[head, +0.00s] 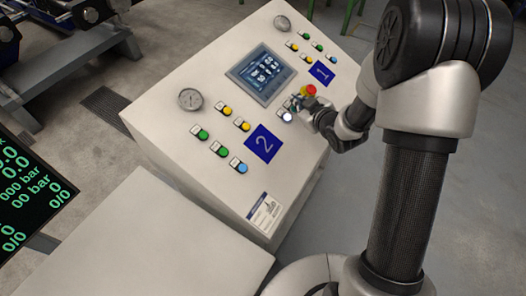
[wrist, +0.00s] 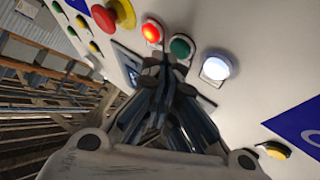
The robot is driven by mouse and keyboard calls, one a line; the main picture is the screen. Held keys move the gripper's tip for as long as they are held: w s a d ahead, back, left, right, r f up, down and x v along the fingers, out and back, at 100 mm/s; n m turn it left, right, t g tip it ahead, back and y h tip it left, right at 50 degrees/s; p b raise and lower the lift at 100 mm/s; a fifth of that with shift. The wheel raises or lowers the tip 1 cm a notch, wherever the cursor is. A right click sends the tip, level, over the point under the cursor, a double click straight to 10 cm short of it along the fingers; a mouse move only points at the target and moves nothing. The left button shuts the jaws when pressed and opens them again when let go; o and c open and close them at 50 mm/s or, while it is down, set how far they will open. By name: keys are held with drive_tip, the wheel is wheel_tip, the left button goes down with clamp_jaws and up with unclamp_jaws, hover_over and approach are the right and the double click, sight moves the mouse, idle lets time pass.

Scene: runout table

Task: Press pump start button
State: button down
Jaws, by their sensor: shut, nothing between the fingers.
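The sloped control panel (head: 160,128) carries several buttons; their labels are too small to read, so I cannot tell by label which is pump start. In the wrist view, a green button (wrist: 181,47) sits between a red lit button (wrist: 152,33) and a white lit button (wrist: 215,68). My gripper (wrist: 165,70) is shut and empty, its tips just below the green and red lit buttons in the picture. Contact cannot be told. In the head view, my gripper (head: 304,104) is over the panel's right side, beside the white lit button (head: 287,117), hiding the green one.
A red emergency-stop knob (wrist: 112,16) on a yellow base stands out close to the gripper. A touchscreen (head: 262,70), a gauge (head: 190,98) and more coloured buttons (head: 223,152) are on the panel. Grey floor (head: 345,215) is clear right of the console.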

drive_tip(key=shift+w+a+f+b, duration=0.1)
drive_tip(key=shift+a+f+b, duration=0.05)
drive_tip(key=shift+f+b, duration=0.35)
idle(0.3)
drive_tip(key=shift+r, duration=0.15)
drive_tip(key=shift+s+d+r+p, duration=0.2)
drive_tip(key=shift+d+r+p, duration=0.15)
drive_tip(key=shift+r+p, duration=0.3)
drive_tip(key=shift+r, duration=0.15)
drive_tip(key=shift+s+d+r+p, duration=0.3)
drive_tip(key=shift+r+p, duration=0.3)
drive_tip(key=shift+r, duration=0.3)
drive_tip(key=shift+s+d+r+p, duration=0.2)
drive_tip(key=shift+d+r+p, duration=0.3)
drive_tip(key=shift+r, duration=0.4)
drive_tip(key=shift+s+d+r+p, duration=0.25)
drive_tip(key=shift+r+p, duration=0.45)
drive_tip(key=shift+r, duration=0.2)
idle(0.6)
